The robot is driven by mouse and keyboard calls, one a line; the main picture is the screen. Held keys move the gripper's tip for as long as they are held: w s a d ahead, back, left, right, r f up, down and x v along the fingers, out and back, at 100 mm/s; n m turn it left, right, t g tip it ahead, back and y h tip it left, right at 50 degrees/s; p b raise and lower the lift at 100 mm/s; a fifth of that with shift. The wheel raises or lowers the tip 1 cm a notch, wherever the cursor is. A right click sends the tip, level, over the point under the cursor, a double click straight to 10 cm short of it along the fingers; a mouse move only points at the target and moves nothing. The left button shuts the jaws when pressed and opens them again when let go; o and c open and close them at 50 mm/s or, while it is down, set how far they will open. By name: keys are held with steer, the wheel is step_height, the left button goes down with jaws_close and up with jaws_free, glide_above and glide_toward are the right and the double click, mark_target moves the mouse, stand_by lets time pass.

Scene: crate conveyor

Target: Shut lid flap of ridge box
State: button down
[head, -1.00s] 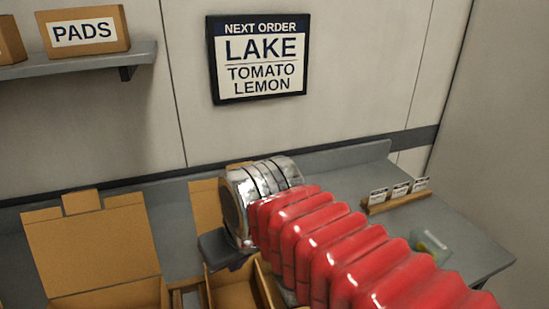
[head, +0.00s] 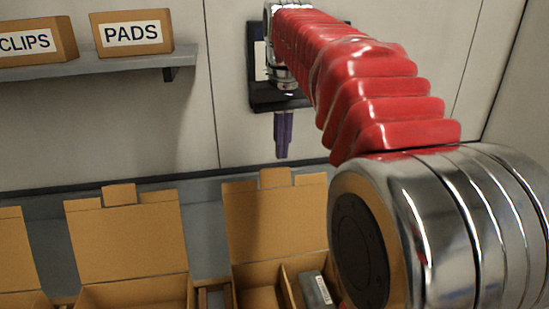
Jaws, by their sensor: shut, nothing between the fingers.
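Open cardboard boxes stand in a row along the bottom of the head view, each with its lid flap raised. The right box (head: 243,275) has its lid flap (head: 275,222) up, a divider inside, and a grey item (head: 316,289) in its right part. The middle box (head: 135,291) has its flap (head: 127,240) up. The left box is cut by the picture edge; its flap (head: 12,250) is up. No ridge label is readable, so I cannot tell which is the ridge box. My gripper (head: 283,150) points down, shut and empty, above the right box's flap in the picture.
A shelf (head: 90,64) on the back wall holds a CLIPS box (head: 30,42) and a PADS box (head: 132,34). A dark-framed sign (head: 262,95) is mostly hidden behind my arm. My arm also covers the right side of the scene.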

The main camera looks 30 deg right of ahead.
steer(key=w+d+m+g, duration=0.1)
steer(key=w+d+g, duration=0.1)
steer(key=w+d, duration=0.3)
steer(key=d, duration=0.4)
steer(key=shift+w+d+r+y, duration=0.2)
steer(key=shift+d+r+y, duration=0.1)
steer(key=shift+d, duration=0.1)
steer(key=shift+f, duration=0.1)
steer(key=s+a+f, duration=0.1)
steer(key=s+f, duration=0.3)
steer(key=f, duration=0.4)
steer(key=shift+f, duration=0.15)
stand_by(0.5)
steer(key=shift+a, duration=0.1)
